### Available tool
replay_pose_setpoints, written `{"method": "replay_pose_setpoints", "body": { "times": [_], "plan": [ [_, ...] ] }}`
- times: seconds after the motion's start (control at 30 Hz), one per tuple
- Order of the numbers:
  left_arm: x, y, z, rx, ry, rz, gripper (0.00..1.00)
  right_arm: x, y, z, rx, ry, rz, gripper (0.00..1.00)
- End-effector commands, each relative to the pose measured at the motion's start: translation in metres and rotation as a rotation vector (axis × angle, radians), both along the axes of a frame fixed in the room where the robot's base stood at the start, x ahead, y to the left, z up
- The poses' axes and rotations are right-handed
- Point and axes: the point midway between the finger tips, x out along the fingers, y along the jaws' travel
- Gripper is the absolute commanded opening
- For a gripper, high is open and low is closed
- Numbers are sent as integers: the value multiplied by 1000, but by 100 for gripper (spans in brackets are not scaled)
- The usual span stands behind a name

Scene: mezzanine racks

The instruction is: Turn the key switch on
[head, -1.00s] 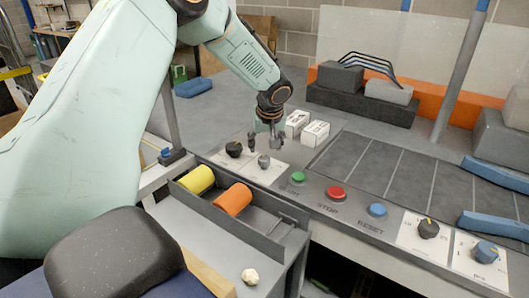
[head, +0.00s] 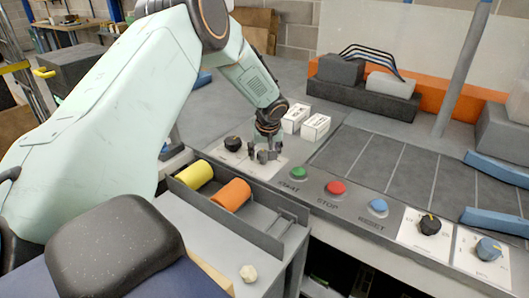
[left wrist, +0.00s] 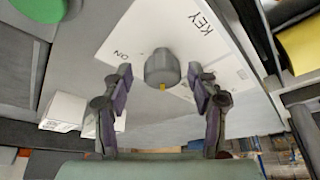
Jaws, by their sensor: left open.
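The key switch (left wrist: 162,66) is a round grey knob with a small yellow mark. It sits on a white plate (left wrist: 128,40) printed KEY and ON. In the left wrist view the mark is on the knob's lower edge, away from the word ON. My left gripper (left wrist: 160,80) is open, with one finger on each side of the knob and a gap at both sides. In the head view my left gripper (head: 263,153) is low over the panel and largely hides the key switch. My right gripper is not in view.
A black knob (head: 232,143) stands left of the gripper. Green (head: 299,173), red (head: 337,188) and blue (head: 377,206) buttons lie to the right. White boxes (head: 315,127) stand behind. A tray (head: 262,241) with yellow and orange cylinders is in front.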

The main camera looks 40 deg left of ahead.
Motion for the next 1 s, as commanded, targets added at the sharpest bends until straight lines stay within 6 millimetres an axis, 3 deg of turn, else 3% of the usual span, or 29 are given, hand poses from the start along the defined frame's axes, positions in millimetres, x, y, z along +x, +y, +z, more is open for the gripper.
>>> {"method": "replay_pose_setpoints", "body": {
  "times": [0.13, 0.77, 1.0],
  "plan": [
    [1, 1, 0, 0, 0, 1, 59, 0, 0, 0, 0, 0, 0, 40],
    [1, 1, 0, 0, 0, 1, 6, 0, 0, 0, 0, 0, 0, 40],
    [1, 1, 1, 0, 1, -20, 5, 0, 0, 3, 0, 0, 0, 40]
  ]
}}
